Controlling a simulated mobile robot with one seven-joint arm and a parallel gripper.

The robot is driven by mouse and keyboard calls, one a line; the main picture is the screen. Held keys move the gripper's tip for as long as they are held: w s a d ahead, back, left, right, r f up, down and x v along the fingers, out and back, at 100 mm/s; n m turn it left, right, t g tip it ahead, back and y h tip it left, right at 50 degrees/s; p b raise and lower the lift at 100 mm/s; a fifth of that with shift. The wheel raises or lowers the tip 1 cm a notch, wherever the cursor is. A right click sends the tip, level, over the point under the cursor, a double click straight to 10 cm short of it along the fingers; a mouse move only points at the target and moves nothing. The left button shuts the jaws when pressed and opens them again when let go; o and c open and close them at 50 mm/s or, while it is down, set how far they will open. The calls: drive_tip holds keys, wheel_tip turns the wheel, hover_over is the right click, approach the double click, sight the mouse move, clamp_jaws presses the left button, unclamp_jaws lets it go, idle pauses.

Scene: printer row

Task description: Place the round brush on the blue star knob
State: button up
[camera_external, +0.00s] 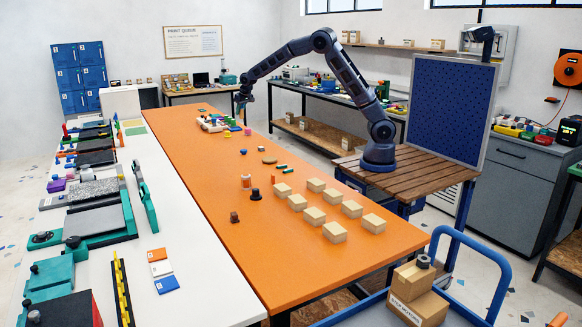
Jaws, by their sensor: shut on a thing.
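My gripper (241,109) is at the far part of the orange table (225,165), above its surface and close to a cluster of small parts. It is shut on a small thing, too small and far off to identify. A small blue piece (243,152) lies on the table nearer than the gripper; I cannot tell whether it is the blue star knob. I cannot pick out the round brush for certain. A dark knob-like piece (255,194) and a brown one (234,217) stand nearer on the table.
Several tan boxes (334,232) stand at the table's right side. The near left part of the orange table is clear. Printers line the white bench (190,250).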

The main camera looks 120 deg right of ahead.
drive_tip(key=shift+s+d+f, duration=0.2)
drive_tip(key=shift+f, duration=0.15)
wheel_tip(320, 180, down, 19)
drive_tip(key=shift+f, duration=0.1)
idle(0.3)
drive_tip(key=shift+f, duration=0.15)
drive_tip(key=o, duration=1)
drive_tip(key=shift+c, duration=0.2)
